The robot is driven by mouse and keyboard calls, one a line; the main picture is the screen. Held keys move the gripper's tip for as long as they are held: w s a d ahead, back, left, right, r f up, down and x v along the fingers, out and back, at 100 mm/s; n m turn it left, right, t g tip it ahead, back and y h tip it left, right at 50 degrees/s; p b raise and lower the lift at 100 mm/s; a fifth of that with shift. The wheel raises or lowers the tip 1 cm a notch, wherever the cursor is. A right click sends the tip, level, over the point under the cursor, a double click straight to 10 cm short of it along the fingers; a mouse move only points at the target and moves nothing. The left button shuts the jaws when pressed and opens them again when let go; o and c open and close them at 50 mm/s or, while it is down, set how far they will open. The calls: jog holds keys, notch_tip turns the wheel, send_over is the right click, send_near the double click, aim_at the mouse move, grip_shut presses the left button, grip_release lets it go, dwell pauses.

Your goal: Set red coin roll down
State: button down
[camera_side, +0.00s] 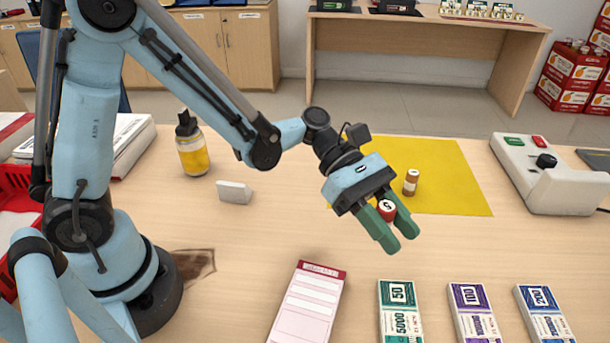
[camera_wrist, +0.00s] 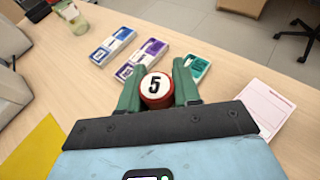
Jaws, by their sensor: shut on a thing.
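The red coin roll (camera_side: 387,209) has a white end marked 5. It is held between the green fingers of my gripper (camera_side: 392,226), above the wooden counter in front of the yellow mat's near edge. In the wrist view the roll (camera_wrist: 156,90) sits between the two fingers of my gripper (camera_wrist: 158,85), with its numbered end facing the camera. My gripper is shut on it. The roll's lower part is hidden by the fingers in the side view.
A brown roll (camera_side: 411,182) stands on the yellow mat (camera_side: 450,165). Banknote bundles (camera_side: 400,310) and a pink pad (camera_side: 308,300) lie along the front. A white machine (camera_side: 550,175) stands at right. A yellow bottle (camera_side: 192,150) and a small white block (camera_side: 235,192) are at left.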

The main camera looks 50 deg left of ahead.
jog(key=shift+m+g, duration=0.4)
jog(key=shift+m, duration=0.1)
jog(key=w+a+f, duration=0.1)
jog(key=w+f, duration=0.1)
jog(key=w+a+f, duration=0.1)
jog(key=w+f, duration=0.1)
jog(key=w+a+f, duration=0.2)
jog(key=w+f, duration=0.1)
jog(key=shift+f, duration=2)
jog(key=c, duration=0.8)
grip_release()
jog(key=shift+f, duration=0.15)
